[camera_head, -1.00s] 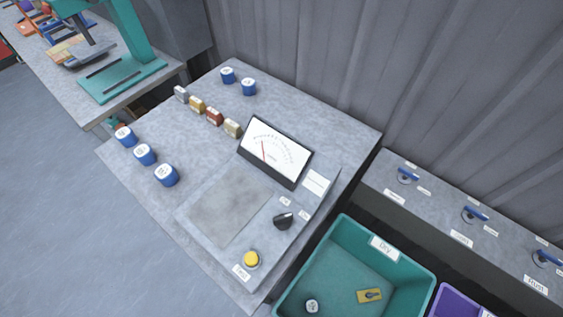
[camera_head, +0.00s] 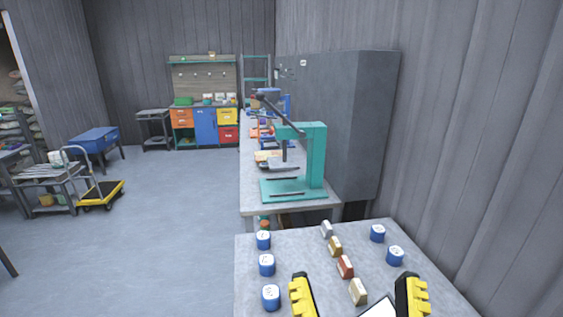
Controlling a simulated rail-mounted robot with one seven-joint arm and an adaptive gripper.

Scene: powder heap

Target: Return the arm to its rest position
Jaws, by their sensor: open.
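My gripper (camera_head: 357,298) shows at the bottom edge, with its two yellow and black fingers spread apart. It is open, and I see nothing held between the fingers. It is over the near part of the grey table (camera_head: 300,252). A white panel edge (camera_head: 381,310) and a cream block (camera_head: 358,291) show between the fingers in the picture. The rest of my arm is out of view.
Blue round containers (camera_head: 267,264) stand at the left of the table, two more (camera_head: 395,255) at the right. Small blocks (camera_head: 345,266) line the middle. A teal press (camera_head: 312,160) stands beyond, beside a grey cabinet (camera_head: 350,110). The floor (camera_head: 180,220) at left is mostly clear.

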